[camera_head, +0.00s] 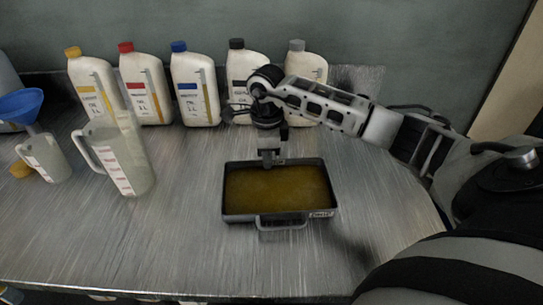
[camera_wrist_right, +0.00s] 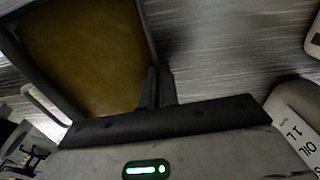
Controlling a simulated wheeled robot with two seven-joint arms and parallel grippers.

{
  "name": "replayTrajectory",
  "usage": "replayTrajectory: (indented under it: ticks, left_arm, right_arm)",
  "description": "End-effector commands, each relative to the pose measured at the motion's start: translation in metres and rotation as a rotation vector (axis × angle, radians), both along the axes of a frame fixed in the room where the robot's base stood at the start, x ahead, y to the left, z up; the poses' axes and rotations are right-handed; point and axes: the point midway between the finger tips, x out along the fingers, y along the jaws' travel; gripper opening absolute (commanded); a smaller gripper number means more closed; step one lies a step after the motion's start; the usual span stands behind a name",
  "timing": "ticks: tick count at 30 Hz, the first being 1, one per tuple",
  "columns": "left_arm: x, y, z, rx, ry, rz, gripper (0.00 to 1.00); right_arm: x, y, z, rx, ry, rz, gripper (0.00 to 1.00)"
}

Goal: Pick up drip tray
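The drip tray (camera_head: 228,205) is a dark rectangular tray with brown-yellow oil in it, in the middle of the metal table in the head view. It has a grey handle and a white label on its near side. My right gripper (camera_head: 270,158) points down at the tray's far rim. In the right wrist view the gripper's two fingers (camera_wrist_right: 158,88) are close together at the rim of the drip tray (camera_wrist_right: 146,35), which runs in between them. Whether the tray's bottom touches the table cannot be told. My left gripper is not in view.
Several white oil bottles (camera_head: 195,95) with coloured caps stand along the back wall, close behind my right gripper. A clear measuring jug (camera_head: 125,160) and a smaller jug (camera_head: 45,158) with a blue funnel (camera_head: 20,105) stand at left. The table front is clear.

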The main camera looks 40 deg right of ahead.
Motion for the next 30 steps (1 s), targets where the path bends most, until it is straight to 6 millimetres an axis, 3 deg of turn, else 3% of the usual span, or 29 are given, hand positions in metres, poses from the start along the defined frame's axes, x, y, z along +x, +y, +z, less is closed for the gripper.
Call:
replayTrajectory:
  ticks: [16, 30]
  left_arm:
    - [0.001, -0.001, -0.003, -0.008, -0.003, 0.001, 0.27]
    - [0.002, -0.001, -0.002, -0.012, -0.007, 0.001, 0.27]
  right_arm:
    - [0.0, -0.001, 0.033, -0.002, -0.004, 0.0, 0.0]
    - [-0.041, -0.002, 0.08, -0.001, -0.003, -0.001, 0.0]
